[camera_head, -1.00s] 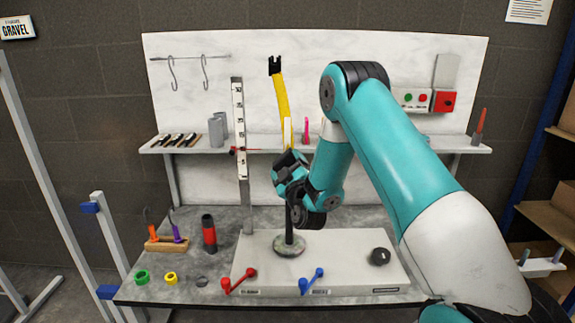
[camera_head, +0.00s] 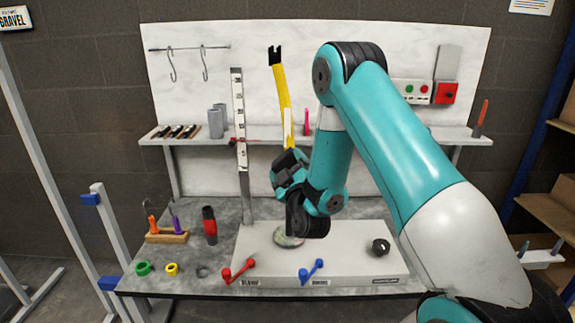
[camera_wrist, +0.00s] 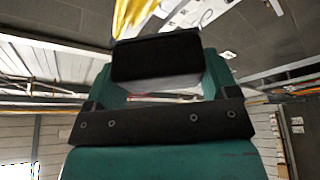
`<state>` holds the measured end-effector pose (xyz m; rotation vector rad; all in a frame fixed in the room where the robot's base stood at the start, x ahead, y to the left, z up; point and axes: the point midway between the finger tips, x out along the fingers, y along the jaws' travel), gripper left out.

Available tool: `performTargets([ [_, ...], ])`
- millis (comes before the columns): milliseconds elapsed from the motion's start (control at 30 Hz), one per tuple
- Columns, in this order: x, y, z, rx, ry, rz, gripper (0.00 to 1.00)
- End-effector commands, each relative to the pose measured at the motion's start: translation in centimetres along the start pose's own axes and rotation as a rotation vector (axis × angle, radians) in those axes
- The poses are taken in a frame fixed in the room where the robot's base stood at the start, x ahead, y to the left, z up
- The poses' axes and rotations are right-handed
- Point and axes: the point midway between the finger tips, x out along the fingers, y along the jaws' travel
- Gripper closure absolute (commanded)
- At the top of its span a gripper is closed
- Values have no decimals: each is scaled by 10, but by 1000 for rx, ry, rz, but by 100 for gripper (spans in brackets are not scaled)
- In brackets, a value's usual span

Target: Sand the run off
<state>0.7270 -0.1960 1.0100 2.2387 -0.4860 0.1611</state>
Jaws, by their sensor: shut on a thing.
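A long yellow tube (camera_head: 281,90) with a black forked top stands upright, slightly tilted, in front of the white back panel. A pale patch shows near its lower end. My gripper (camera_head: 289,160) is at the tube's lower end and is shut on it. In the wrist view the yellow tube (camera_wrist: 133,14) shows at the top edge, beyond the black and teal gripper parts (camera_wrist: 157,75). I cannot make out a paint run. Below my wrist, a round grey disc (camera_head: 287,240) sits on the white base, mostly hidden by my arm.
A ruled upright post (camera_head: 241,120) stands close left of my gripper. The white base (camera_head: 345,258) carries a red lever (camera_head: 237,271), a blue lever (camera_head: 312,271) and a black knob (camera_head: 380,247). A wooden holder (camera_head: 167,236) and a red-black cylinder (camera_head: 209,225) stand left.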

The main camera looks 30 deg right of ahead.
Motion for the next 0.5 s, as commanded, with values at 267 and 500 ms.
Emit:
performTargets([
  [267, -1, 0, -1, 0, 0, 1, 39],
  [500, -17, 0, -7, 0, 0, -1, 39],
])
